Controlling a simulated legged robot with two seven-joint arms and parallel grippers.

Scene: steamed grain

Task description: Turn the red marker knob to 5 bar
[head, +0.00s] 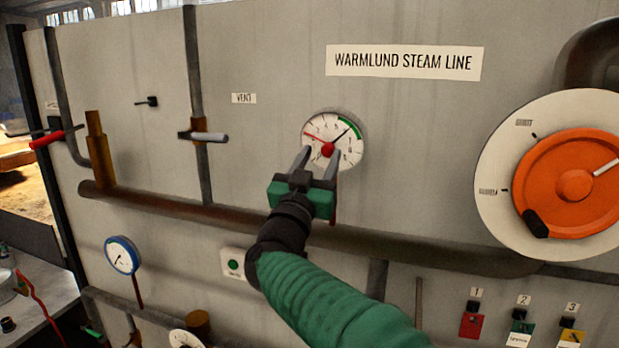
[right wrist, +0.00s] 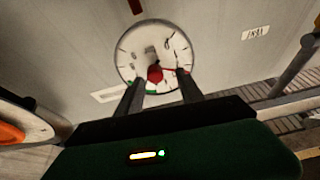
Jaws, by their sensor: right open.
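The red marker knob (head: 327,150) sits at the centre of a round white gauge (head: 346,157) on the grey panel. A red pointer runs from the knob to the upper left of the dial, and a dark needle points to the upper right, near a green arc. The dial numbers are too small to read. My right gripper (head: 318,158) is open in front of the gauge, its fingers on either side of the knob. In the right wrist view the knob (right wrist: 155,74) shows between and just beyond the fingertips (right wrist: 160,78); contact cannot be told. My left gripper is not in view.
A large orange handwheel (head: 560,170) on a white disc stands at the right. A rusty horizontal pipe (head: 400,240) runs below the gauge. A blue-rimmed gauge (head: 121,254) and a red-handled valve (head: 47,139) are at the left. Numbered tags (head: 471,326) hang at lower right.

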